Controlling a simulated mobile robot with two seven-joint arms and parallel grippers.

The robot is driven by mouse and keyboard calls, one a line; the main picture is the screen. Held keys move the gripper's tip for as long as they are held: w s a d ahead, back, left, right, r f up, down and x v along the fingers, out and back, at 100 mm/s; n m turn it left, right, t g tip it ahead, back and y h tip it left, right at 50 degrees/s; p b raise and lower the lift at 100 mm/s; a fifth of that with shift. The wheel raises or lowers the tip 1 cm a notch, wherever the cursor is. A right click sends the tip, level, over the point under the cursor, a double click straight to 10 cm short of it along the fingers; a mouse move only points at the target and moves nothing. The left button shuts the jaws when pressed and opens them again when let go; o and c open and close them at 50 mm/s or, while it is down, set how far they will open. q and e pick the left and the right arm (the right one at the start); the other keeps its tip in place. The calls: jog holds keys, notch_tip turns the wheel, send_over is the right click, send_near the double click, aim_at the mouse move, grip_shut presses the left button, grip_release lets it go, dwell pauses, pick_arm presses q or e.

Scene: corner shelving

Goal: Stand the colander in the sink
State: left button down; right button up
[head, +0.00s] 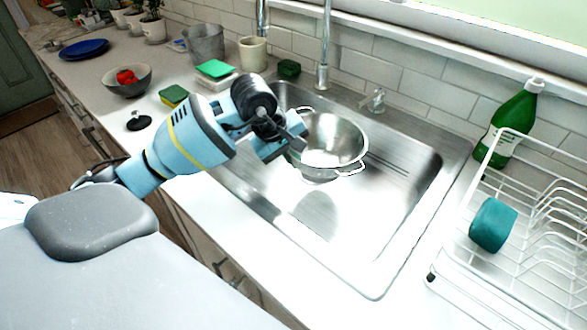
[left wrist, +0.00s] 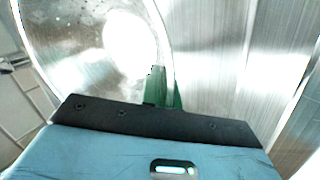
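The steel colander (head: 333,141), a round bowl with wire handles, is within the outline of the sink (head: 375,215), opening upward. I cannot tell whether its base touches the sink floor. My left gripper (head: 292,143) reaches in from the left and meets the colander's near left rim. In the left wrist view the green fingertips (left wrist: 164,90) sit close together on either side of the curved rim of the colander (left wrist: 100,45), and look shut on it. My right gripper is not in view.
The tap (head: 323,50) rises behind the sink. A white dish rack (head: 475,275) with a teal item stands at the right, beside a green bottle (head: 508,125). Sponges, a bowl (head: 127,85) and pots stand on the counter at left. The sink's front right part is clear.

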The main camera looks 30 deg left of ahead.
pick_arm(q)
jog(key=shift+f, duration=1.85)
jog(key=shift+f, duration=0.1)
jog(key=shift+f, duration=0.35)
jog(key=shift+f+b, duration=0.2)
jog(key=shift+b, duration=0.15)
jog(key=c, duration=1.7)
grip_release()
jog(key=shift+r, duration=0.1)
